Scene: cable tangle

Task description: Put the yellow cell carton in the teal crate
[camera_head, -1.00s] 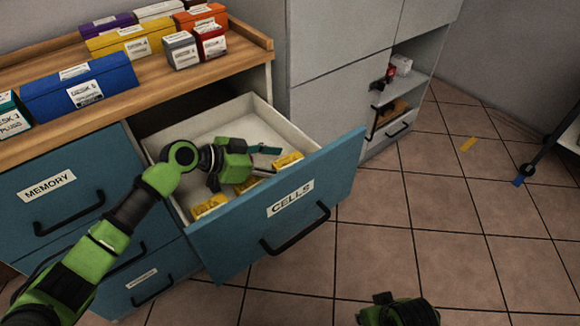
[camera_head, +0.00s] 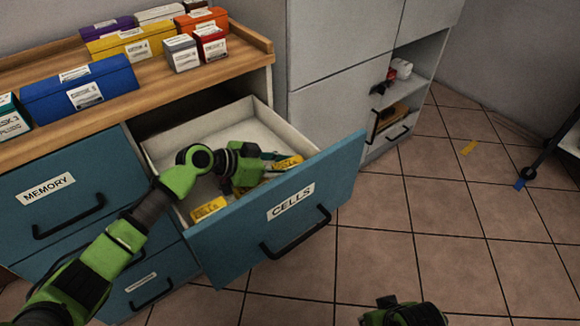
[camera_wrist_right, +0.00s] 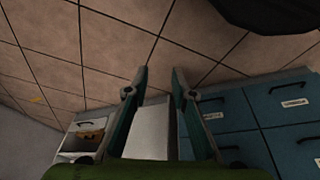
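The open drawer (camera_head: 228,246), labelled CELLS, holds several yellow cartons. One yellow carton (camera_head: 209,208) lies at its near left, another yellow carton (camera_head: 288,163) at its right. More yellow shows between them, partly hidden behind my left gripper. My left gripper (camera_head: 262,172) is down inside the drawer beside the right-hand carton; its fingertips are mostly hidden, so I cannot tell its opening. My right gripper (camera_wrist_right: 160,78) is open and empty, over the floor. A teal box (camera_head: 12,118) is cut by the left edge on the counter; no open teal crate is in sight.
Several coloured boxes, including a long blue box (camera_head: 80,90) and a yellow box (camera_head: 130,42), stand on the wooden counter (camera_head: 165,83). A grey cabinet (camera_head: 335,70) with open shelves stands right of the drawer. The tiled floor (camera_head: 440,220) at right is mostly clear.

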